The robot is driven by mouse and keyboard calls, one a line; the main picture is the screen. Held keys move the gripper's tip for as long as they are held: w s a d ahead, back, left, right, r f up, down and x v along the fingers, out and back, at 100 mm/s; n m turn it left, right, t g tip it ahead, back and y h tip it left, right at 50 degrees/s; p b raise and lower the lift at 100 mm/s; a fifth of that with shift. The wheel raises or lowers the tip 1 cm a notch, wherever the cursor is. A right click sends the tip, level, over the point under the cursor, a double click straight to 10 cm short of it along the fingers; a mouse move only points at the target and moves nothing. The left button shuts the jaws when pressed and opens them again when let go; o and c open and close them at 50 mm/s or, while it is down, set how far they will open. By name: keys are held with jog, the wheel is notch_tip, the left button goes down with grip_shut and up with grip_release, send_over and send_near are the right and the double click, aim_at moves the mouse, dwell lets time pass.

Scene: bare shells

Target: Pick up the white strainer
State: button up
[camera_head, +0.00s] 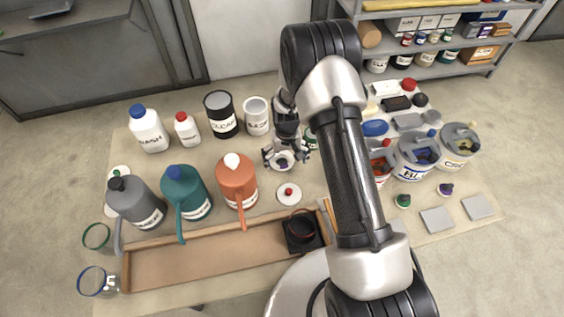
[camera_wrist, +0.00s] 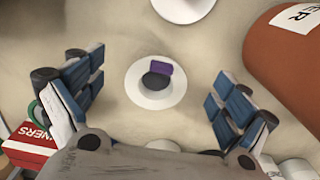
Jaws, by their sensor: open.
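A round white piece with a dark centre and a purple block on it, which looks like the white strainer, lies on the table in the wrist view (camera_wrist: 137,94). It also shows in the head view (camera_head: 283,166), partly hidden by my gripper. My gripper (camera_head: 286,157) is open above it. In the wrist view the two blue-padded fingers of my gripper (camera_wrist: 157,98) stand wide apart on either side of the white piece, with clear gaps and no contact seen. I cannot make out any holes in it.
A white disc with a red knob (camera_head: 289,199) lies close by. An orange jug (camera_head: 236,178) stands left of it, and a white tub (camera_head: 257,115) stands behind. A red-and-white box (camera_wrist: 28,148) is near one finger. A shallow wooden tray (camera_head: 200,265) lies in front.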

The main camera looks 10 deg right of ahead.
aim_at(284, 165)
jog(key=f, duration=0.2)
jog(key=f+b, duration=0.1)
jog(key=f, duration=0.1)
jog(key=shift+w+a+f, duration=0.15)
jog(key=shift+w+f, duration=0.05)
jog(key=shift+f, duration=0.1)
jog(key=shift+c, duration=0.5)
jog(key=c, duration=0.9)
jog(key=shift+o, duration=0.2)
jog(key=shift+r, duration=0.2)
